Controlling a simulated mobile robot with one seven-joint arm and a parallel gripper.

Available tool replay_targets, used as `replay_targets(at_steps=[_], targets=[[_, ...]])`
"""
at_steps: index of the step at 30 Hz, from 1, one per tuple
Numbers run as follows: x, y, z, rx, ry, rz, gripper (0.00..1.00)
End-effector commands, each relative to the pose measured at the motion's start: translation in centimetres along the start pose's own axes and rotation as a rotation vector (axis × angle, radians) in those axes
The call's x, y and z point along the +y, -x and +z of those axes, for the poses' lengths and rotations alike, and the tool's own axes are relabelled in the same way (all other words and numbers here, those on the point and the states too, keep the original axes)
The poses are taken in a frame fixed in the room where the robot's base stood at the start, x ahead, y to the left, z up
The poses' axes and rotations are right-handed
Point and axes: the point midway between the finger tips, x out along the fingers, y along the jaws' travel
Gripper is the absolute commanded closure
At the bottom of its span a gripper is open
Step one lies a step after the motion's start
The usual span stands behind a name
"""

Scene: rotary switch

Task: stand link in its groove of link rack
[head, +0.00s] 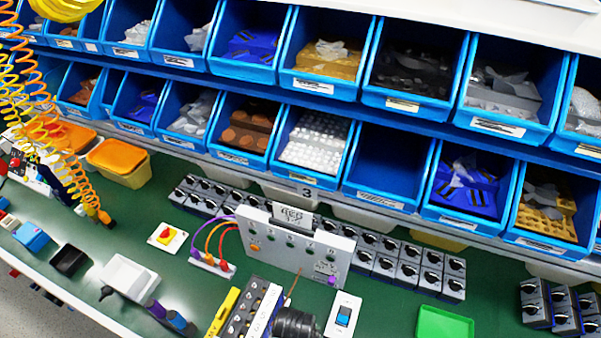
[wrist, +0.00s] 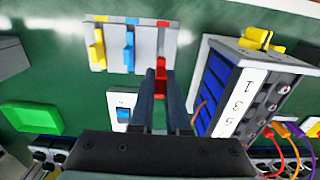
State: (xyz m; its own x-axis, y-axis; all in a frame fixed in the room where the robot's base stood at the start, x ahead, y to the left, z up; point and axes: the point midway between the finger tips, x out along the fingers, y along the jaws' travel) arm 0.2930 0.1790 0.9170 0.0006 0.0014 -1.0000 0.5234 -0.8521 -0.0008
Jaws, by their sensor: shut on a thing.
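The grey link rack (wrist: 146,44) is at the top of the wrist view, with yellow, blue and red marks along its far edge. A yellow link (wrist: 97,48) and a blue link (wrist: 128,52) stand at its left and middle grooves. My gripper (wrist: 161,88) is shut on a red link (wrist: 162,72), in line with the red mark, at the rack's near right part. The fingers hide the link's lower part, so I cannot tell whether it touches the groove. The rack is not visible in the head view.
A block with a row of sockets (wrist: 262,95) stands close to the right of my gripper. A white switch with a blue rocker (wrist: 123,112) is to the left, and a green tray (wrist: 32,117) lies further left. An upright grey panel (head: 297,245) with coloured wires stands behind.

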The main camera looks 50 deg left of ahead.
Motion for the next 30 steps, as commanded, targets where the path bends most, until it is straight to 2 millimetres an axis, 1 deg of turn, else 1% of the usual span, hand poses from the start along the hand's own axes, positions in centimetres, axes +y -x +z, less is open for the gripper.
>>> replay_targets(at_steps=[8, 21, 25, 30], targets=[[0.1, 0.2, 0.0, -0.002, -0.001, 0.0, 1.0], [0.1, -4.9, 0.0, -0.001, -0.001, 0.0, 1.0], [0.1, -5.8, 0.0, 0.0, -0.001, 0.0, 1.0], [0.1, -6.0, 0.0, 0.0, -0.001, 0.0, 1.0]])
